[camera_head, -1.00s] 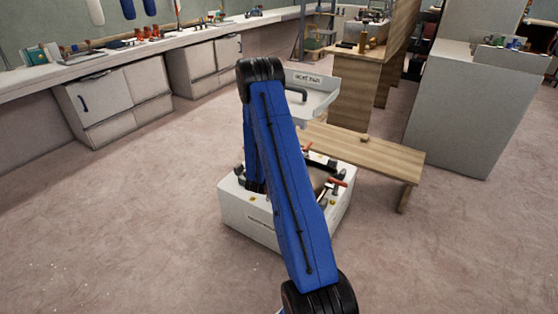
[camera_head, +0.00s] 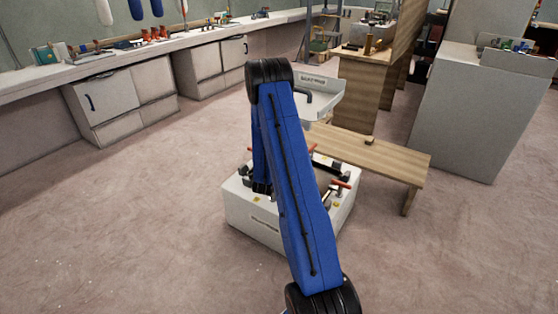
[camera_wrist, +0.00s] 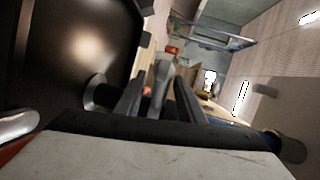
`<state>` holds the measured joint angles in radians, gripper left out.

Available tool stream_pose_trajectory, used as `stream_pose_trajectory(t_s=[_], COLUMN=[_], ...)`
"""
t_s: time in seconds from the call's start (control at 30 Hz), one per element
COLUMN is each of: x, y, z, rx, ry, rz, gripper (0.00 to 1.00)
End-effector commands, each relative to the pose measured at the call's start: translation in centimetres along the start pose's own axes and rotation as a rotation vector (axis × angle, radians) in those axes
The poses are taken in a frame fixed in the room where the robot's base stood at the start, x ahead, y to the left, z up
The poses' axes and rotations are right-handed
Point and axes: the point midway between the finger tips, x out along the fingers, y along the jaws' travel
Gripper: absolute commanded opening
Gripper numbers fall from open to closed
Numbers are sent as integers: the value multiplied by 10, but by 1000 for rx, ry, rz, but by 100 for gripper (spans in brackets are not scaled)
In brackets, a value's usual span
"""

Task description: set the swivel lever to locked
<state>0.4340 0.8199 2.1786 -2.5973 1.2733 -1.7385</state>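In the head view a low white box (camera_head: 240,212) stands on the floor, with red-handled and black fittings on top. My blue arm covers its middle, and my gripper is hidden there. In the wrist view my gripper (camera_wrist: 160,102) shows two dark fingers standing apart. A grey upright lever-like piece (camera_wrist: 164,75) shows between them; I cannot tell whether they touch it. It may be the swivel lever, but its setting cannot be read. A large dark, shiny rounded surface (camera_wrist: 75,45) fills the left of the wrist view, close to the fingers.
A long workbench (camera_head: 165,48) with cabinets runs along the left wall. A grey block (camera_head: 455,125) stands at right. Floor at left is clear.

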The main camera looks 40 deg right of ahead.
Motion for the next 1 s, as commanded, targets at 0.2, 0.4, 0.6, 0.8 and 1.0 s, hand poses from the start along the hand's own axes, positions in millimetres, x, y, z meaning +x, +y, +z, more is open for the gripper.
stream_pose_trajectory(t_s=[0.2,0.4,0.6,0.8,1.0], x=[-12,-47,-87,-127,-158], y=[0,0,0,0,0], z=[1,1,1,2,1], rx=[0,-1,0,-1,-1], ry=[-1,-2,-2,-4,-2], rz=[1,1,0,1,0], gripper=[36,36,36,36,36])
